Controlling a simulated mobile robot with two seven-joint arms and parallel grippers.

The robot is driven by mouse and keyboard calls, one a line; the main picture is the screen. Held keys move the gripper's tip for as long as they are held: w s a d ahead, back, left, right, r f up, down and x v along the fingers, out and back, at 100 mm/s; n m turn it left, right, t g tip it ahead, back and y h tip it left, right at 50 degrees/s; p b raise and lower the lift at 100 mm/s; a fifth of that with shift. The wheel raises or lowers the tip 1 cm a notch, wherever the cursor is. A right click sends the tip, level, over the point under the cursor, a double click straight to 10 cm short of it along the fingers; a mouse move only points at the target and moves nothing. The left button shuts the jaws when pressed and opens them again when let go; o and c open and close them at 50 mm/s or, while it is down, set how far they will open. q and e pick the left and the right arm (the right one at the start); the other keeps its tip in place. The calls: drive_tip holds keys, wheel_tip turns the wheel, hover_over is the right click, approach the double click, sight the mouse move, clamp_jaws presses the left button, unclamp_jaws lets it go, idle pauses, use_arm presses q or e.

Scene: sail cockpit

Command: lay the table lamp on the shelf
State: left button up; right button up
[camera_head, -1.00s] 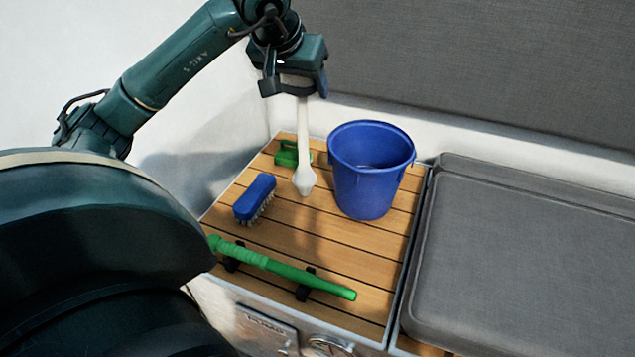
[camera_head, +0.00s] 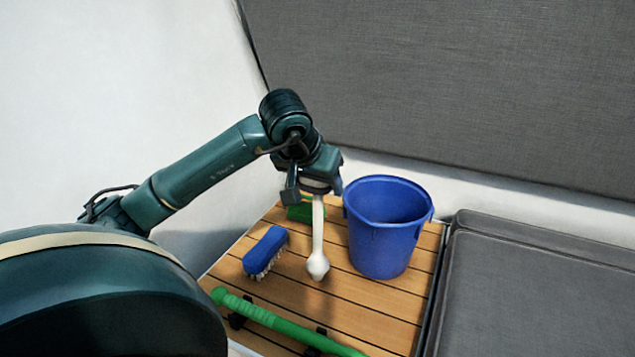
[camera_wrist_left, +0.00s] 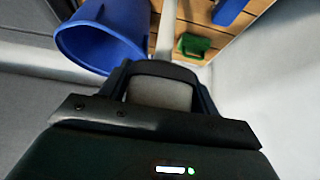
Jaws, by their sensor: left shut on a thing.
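The table lamp (camera_head: 318,235) is a slim white stem with a rounded, bulging lower end. My left gripper (camera_head: 313,188) is shut on its upper part, and the lamp hangs upright from it. The lamp's top is hidden between the fingers. The lower end is over the slatted wooden shelf (camera_head: 345,305), between a blue brush and a blue bucket; I cannot tell if it touches the slats. In the left wrist view the gripper (camera_wrist_left: 163,80) is around a pale part of the lamp (camera_wrist_left: 160,95). My right gripper is not in view.
The blue bucket (camera_head: 385,235) stands close right of the lamp. The blue brush (camera_head: 265,250) lies to its left. A green object (camera_head: 300,212) sits behind, and a green rod (camera_head: 270,318) lies in front. A grey cushion (camera_head: 535,290) is at the right.

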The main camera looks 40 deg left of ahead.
use_arm(q)
drive_tip(key=shift+f, duration=0.1)
drive_tip(key=o, duration=1.7)
drive_tip(key=shift+o, duration=0.2)
drive_tip(key=shift+r, duration=0.3)
drive_tip(key=p+v, duration=0.2)
drive_tip(key=v, duration=0.9)
drive_tip(key=shift+s+r+p, duration=0.25)
drive_tip(key=shift+s+p, duration=0.05)
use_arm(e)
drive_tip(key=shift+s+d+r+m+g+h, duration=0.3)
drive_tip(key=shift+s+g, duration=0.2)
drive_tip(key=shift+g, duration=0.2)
